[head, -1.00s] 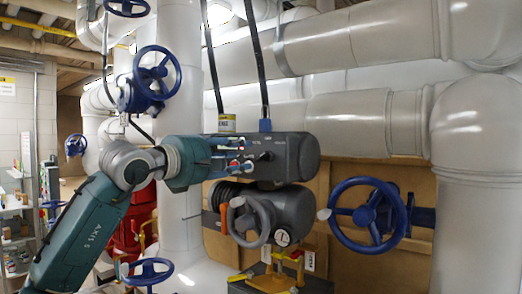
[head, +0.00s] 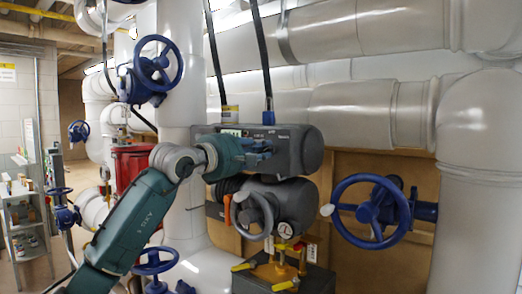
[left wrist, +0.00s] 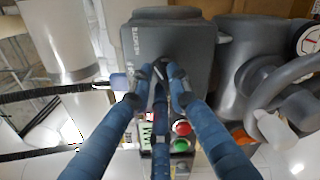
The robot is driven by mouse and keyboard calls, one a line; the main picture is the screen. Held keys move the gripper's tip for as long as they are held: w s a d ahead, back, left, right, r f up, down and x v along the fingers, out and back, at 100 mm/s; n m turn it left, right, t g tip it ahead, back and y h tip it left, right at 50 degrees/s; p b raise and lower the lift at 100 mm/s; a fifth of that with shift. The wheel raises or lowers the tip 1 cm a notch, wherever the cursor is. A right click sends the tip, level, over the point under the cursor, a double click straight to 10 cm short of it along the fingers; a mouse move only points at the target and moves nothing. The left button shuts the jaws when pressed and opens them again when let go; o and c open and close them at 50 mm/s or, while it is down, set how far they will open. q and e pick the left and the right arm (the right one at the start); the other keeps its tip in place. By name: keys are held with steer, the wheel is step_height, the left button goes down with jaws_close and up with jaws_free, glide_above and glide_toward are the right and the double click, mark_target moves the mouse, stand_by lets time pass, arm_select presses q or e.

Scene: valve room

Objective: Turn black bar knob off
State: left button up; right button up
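The dark grey control box (head: 297,150) is fixed in front of the pipes, and it fills the top middle of the left wrist view (left wrist: 172,45). My left gripper (head: 266,150) is up against its front face. In the left wrist view the blue fingers (left wrist: 160,76) come close together at their tips, with something dark between them. I cannot make out the black bar knob there; the fingers cover that spot. A red button (left wrist: 182,128) and a green button (left wrist: 181,146) show beside the fingers. My right gripper is not in view.
Below the box are a grey handwheel (head: 262,215) and an orange lever (head: 228,209). A large blue valve wheel (head: 370,211) is to the right, and another blue wheel (head: 157,64) is at upper left. Yellow-handled valves (head: 284,286) sit lower down. A shelf (head: 25,225) stands far left.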

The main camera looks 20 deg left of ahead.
arm_select(q)
jaws_close()
steer(key=shift+f+n+b, duration=0.1)
steer(key=shift+n+b, duration=0.6)
steer(key=shift+n, duration=0.4)
steer(key=n+b, duration=0.1)
steer(key=n, duration=0.1)
steer(key=shift+a+n, duration=0.1)
steer(key=shift+n, duration=0.2)
steer(key=shift+a+n+b, duration=0.15)
steer(key=shift+n+b, duration=1.2)
steer(key=shift+n, duration=2.05)
steer(key=o, duration=0.9)
jaws_free()
steer(key=shift+w, duration=0.1)
steer(key=shift+c, duration=0.2)
